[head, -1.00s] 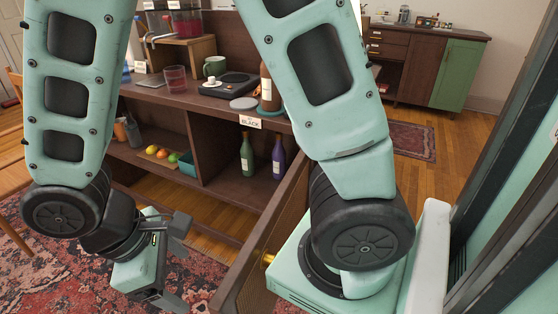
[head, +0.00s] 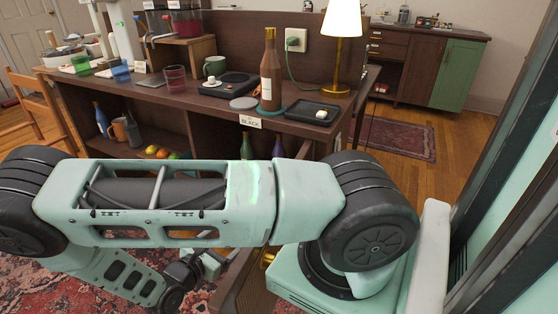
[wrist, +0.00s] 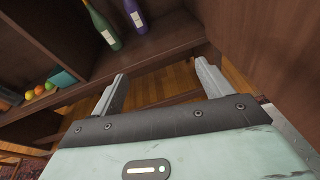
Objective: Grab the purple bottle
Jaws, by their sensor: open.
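The purple bottle (wrist: 136,15) stands in the lower shelf compartment, at the top of the wrist view, with a pale label. In the head view only its upper part (head: 278,147) shows above my arm. A green bottle (wrist: 103,27) stands just left of it. My gripper (wrist: 160,85) is open and empty, its two fingers apart and pointing toward the shelf's lower front edge. The purple bottle is beyond the fingertips, not between them. In the head view my gripper is mostly hidden behind my arm.
The wooden cabinet (head: 215,105) has a countertop with a brown bottle (head: 270,75), a lamp (head: 342,40) and a black tray (head: 314,113). Several fruits (wrist: 38,91) lie left of the bottles. A dark upright panel (wrist: 245,40) stands at the right in the wrist view.

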